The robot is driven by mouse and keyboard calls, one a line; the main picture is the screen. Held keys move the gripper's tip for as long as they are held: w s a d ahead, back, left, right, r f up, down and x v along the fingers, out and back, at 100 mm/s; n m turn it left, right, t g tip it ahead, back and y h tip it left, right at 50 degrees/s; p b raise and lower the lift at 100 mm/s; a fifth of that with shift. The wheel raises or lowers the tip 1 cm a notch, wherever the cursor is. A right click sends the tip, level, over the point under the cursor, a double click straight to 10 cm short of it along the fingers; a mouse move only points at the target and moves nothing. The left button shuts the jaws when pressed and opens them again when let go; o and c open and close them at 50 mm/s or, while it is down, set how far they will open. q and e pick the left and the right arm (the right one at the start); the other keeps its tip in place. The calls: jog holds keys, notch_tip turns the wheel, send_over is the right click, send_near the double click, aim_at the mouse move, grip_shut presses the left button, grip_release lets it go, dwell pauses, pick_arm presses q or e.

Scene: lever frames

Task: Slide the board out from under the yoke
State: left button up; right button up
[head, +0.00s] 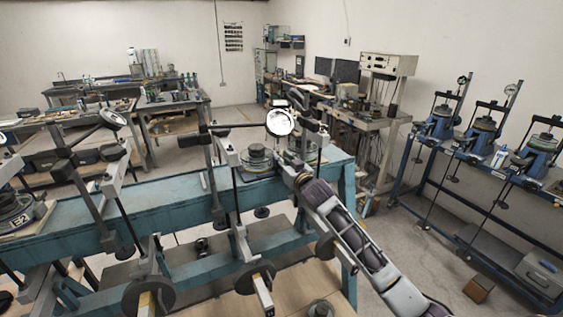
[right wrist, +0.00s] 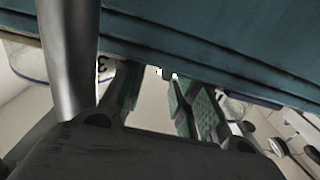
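A pale board (head: 40,216) lies on the blue bench at the far left, under a round cell labelled E2 (head: 14,212). Metal yoke bars (head: 85,190) stand beside it. My right gripper (head: 284,160) is at the far right part of the bench, beside a dark round cell (head: 258,154) and well away from the E2 board. The right wrist view shows its two green-padded fingers (right wrist: 158,98) apart, with nothing seen between them. A clear cell marked with a 3 (right wrist: 95,65) is behind one finger there. My left gripper is not in view.
The blue bench (head: 150,209) carries several lever frames with dials, rods and hanging weights (head: 148,290) in front. In the right wrist view a blue beam (right wrist: 215,45) and a metal rod (right wrist: 70,55) are close to the fingers. A blue rack (head: 425,165) stands at right.

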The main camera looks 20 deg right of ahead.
jog(key=shift+s+d+f, duration=0.1)
jog(key=shift+s+d, duration=0.05)
jog(key=shift+d, duration=0.25)
jog(key=shift+s, duration=0.25)
jog(key=s, duration=0.7)
jog(key=shift+s, duration=0.15)
jog(key=shift+a, duration=0.2)
